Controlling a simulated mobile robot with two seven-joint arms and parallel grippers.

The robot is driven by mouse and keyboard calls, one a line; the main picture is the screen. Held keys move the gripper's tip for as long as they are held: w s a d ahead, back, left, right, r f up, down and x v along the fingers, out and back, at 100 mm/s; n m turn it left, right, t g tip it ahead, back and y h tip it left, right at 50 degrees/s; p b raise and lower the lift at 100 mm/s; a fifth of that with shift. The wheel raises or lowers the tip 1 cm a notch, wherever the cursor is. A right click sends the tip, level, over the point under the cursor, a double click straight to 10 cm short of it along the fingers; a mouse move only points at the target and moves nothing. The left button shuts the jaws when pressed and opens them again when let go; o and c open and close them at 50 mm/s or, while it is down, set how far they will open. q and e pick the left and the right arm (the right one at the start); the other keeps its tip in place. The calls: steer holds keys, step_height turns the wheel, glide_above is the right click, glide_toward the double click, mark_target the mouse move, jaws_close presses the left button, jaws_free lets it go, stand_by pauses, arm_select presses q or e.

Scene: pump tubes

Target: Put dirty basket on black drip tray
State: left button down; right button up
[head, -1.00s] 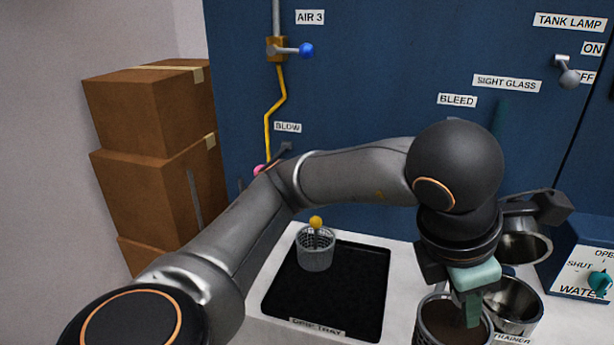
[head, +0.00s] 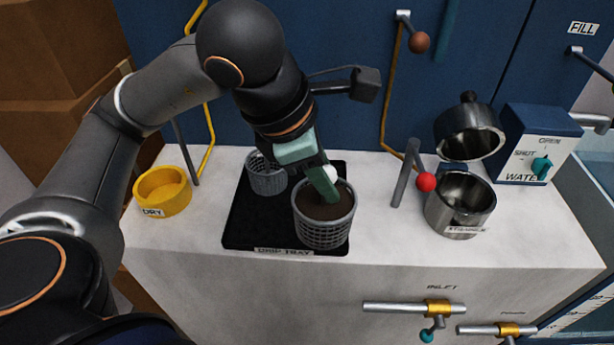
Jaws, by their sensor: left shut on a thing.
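The dirty basket (head: 325,225) is a grey mesh cup filled with dark brown dirt, with a white knob (head: 330,173) at its far rim. My left gripper (head: 324,190), with green fingers, is shut on it at the far side of its rim. The basket is roughly upright over the front right part of the black drip tray (head: 248,220). I cannot tell whether its bottom touches the tray. A second grey mesh basket (head: 266,178) stands at the back left of the tray, partly hidden by my left arm. My right gripper is not in view.
A yellow dish labelled DRY (head: 163,192) stands left of the tray. Right of the tray are a lever with a red ball (head: 426,182) and an open metal strainer pot (head: 459,205), its lid (head: 470,132) raised. The white counter's front edge (head: 380,262) runs just before the tray.

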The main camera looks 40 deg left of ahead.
arm_select(q)
steer(key=w+a+f, duration=0.5)
steer(key=w+f, duration=0.2)
steer(key=f, duration=0.3)
steer(key=shift+a+f+b, duration=0.3)
steer(key=shift+a+f, duration=0.1)
steer(key=shift+f, duration=0.25)
steer(key=c, duration=0.5)
jaws_free()
steer(key=shift+r, duration=0.1)
steer(key=shift+c, duration=0.2)
